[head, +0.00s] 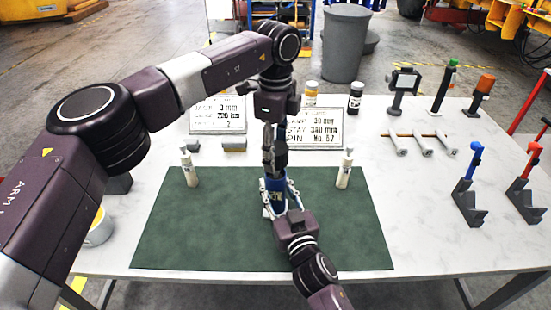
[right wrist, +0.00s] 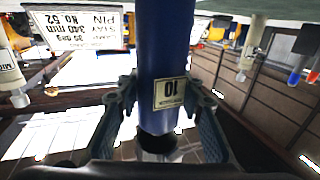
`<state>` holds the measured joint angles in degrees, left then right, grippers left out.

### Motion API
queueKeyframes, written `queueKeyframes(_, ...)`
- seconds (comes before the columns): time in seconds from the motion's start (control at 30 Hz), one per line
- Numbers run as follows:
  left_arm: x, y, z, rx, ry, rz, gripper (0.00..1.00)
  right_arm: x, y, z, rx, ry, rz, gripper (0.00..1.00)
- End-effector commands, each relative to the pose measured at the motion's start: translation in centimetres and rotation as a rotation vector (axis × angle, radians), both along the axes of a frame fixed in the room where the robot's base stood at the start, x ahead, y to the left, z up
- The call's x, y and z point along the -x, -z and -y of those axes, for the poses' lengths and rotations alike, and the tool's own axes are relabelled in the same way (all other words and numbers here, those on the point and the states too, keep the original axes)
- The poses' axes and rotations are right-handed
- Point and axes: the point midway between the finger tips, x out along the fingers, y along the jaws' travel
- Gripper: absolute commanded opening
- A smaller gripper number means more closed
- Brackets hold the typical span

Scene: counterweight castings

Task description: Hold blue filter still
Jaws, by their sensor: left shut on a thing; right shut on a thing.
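The blue filter (head: 275,185) stands upright over the green mat, partly hidden by both grippers. In the right wrist view, which is upside down, the blue filter (right wrist: 167,45) is a long blue cylinder with a pale label reading 10. My right gripper (head: 281,203) is shut around the filter from the near side, with one finger on each side of it in the right wrist view (right wrist: 162,105). My left gripper (head: 272,165) points down from above and is shut at the filter's top end. Its fingers hide exactly where they grip.
The green mat (head: 200,240) has pale bottles to the left (head: 190,169) and right (head: 344,170). Printed signs (head: 312,127) stand behind. Tools on stands (head: 468,190) fill the table's right side. The mat's front corners are clear.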

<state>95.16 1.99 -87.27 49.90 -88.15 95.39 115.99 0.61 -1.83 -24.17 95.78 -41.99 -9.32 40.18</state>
Motion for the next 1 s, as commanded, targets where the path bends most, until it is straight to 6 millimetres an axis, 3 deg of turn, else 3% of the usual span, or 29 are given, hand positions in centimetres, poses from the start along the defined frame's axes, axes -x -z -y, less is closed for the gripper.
queueKeyframes(0.1,0.0,-1.5,0.0,0.000,-0.001,0.001,0.15,0.0,-0.2,-0.1,-0.002,-0.001,0.004,0.00)
queueKeyframes(0.33,0.0,-1.7,0.0,0.001,0.000,-0.001,0.15,0.0,-0.3,-0.1,-0.002,-0.001,0.005,0.00)
queueKeyframes(0.37,0.0,-1.7,0.0,0.001,0.000,-0.001,0.15,0.0,-0.3,-0.1,-0.002,-0.001,0.005,0.37)
queueKeyframes(0.53,0.0,-1.6,0.0,0.001,0.000,-0.001,0.15,0.0,-0.2,0.0,-0.001,-0.001,0.003,0.55)
queueKeyframes(0.83,0.0,-1.6,0.0,0.001,0.000,-0.001,0.15,0.1,0.0,0.0,0.000,0.000,0.001,0.55)
queueKeyframes(1.0,0.0,-1.6,0.0,0.001,0.000,-0.001,0.15,1.6,0.1,0.5,0.000,0.000,0.000,0.55)
